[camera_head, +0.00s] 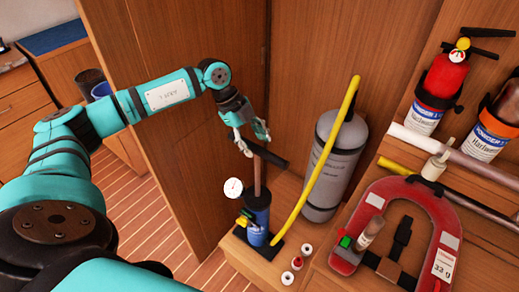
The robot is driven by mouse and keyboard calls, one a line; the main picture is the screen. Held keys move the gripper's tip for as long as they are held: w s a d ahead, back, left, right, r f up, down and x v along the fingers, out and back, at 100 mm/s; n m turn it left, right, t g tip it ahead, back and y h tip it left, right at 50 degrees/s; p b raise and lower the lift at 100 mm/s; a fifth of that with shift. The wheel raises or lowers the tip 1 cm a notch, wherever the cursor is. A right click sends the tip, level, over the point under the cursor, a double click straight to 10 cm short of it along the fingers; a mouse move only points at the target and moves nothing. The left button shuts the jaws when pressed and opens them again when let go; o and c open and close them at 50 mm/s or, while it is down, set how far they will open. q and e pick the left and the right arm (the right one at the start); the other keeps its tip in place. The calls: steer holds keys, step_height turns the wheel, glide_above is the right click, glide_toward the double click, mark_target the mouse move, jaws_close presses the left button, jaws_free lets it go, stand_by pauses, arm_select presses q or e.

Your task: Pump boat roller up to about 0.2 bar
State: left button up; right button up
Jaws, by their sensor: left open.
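A blue hand pump (257,213) stands upright on a wooden ledge, on a black foot. Its brown rod is raised, topped by a black T-handle (270,156). A round white gauge (233,188) sits at its left side. A yellow hose (318,165) runs from near the pump's foot up across a grey cylinder (345,148), which may be the boat roller; I cannot tell where the hose ends. My left gripper (252,141) is open just above the handle's left part, fingers pointing down; contact is unclear. My right gripper is not in view.
Small red-and-white fittings (297,263) lie in front of the pump. A red horseshoe-shaped float (451,213) is at the right, with fire extinguishers (442,76) behind it. A tall wooden panel (200,165) stands left of the pump. Striped floor shows at lower left.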

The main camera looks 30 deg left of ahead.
arm_select(q)
steer(key=v, duration=0.8)
step_height(320, 180, up, 5)
steer(key=y, duration=0.4)
glide_above(252, 144)
steer(key=s, duration=0.3)
steer(key=shift+n, duration=0.3)
steer(key=w+f+p, duration=0.1)
steer(key=f, duration=0.4)
steer(key=w+f+p, duration=0.1)
steer(key=f, duration=0.4)
steer(key=w+f+p, duration=0.1)
steer(key=f+p, duration=0.1)
steer(key=f, duration=0.3)
steer(key=shift+f, duration=0.55)
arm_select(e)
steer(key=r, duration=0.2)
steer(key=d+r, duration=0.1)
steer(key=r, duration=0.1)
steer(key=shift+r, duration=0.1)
arm_select(q)
steer(key=shift+w, duration=0.1)
jaws_close()
